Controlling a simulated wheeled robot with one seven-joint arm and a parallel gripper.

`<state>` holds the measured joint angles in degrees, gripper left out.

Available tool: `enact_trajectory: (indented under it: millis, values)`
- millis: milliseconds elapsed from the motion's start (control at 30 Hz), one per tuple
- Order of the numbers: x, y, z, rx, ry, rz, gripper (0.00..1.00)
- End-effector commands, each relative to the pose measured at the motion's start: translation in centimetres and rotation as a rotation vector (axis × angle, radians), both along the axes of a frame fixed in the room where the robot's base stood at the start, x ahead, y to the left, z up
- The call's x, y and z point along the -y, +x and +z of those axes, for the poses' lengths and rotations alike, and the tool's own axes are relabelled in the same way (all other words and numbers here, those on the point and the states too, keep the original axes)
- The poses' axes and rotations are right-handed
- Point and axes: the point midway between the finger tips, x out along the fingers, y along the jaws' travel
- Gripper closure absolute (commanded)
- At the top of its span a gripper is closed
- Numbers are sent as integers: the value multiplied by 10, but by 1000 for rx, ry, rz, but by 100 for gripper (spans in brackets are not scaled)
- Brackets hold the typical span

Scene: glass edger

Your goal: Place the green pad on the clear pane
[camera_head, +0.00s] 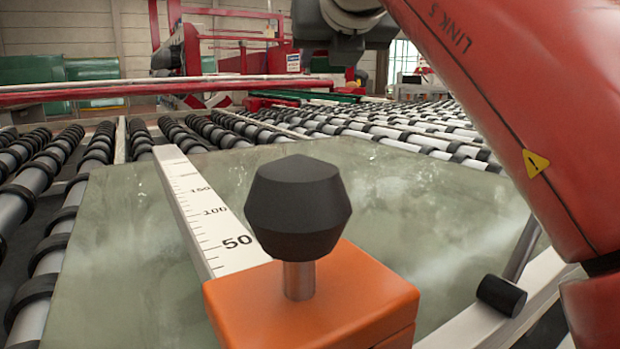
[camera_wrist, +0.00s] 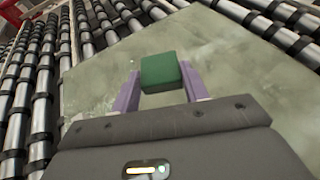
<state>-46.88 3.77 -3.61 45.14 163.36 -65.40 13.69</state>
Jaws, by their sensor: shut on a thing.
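The green pad (camera_wrist: 160,72) is a small block held between the two purple fingers of my gripper (camera_wrist: 158,88) in the wrist view. The gripper is shut on it. The clear pane (camera_wrist: 95,72) spreads below and beyond the pad in the wrist view; whether the pad touches it I cannot tell. In the head view the pane (camera_head: 400,200) lies flat on the rollers, greenish and smeared. The pad and my gripper's fingers do not show in the head view, where my red arm crosses the right side.
An orange block with a black knob (camera_head: 298,205) stands at the near edge in the head view. A white ruler (camera_head: 205,205) lies across the pane behind it. Black-ringed rollers (camera_head: 45,260) surround the pane. A red machine frame (camera_head: 240,85) stands at the back.

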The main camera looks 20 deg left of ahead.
Motion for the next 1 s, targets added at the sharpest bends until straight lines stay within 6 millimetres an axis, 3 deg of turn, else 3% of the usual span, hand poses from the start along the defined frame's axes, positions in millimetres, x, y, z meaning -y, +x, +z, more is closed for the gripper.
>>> enact_trajectory:
  millis: [400,900,1000]
  values:
    - [-1,-2,-30,-4,1,7,77]
    - [1,-1,-140,-3,-3,3,77]
    - [1,0,-154,-2,-1,2,77]
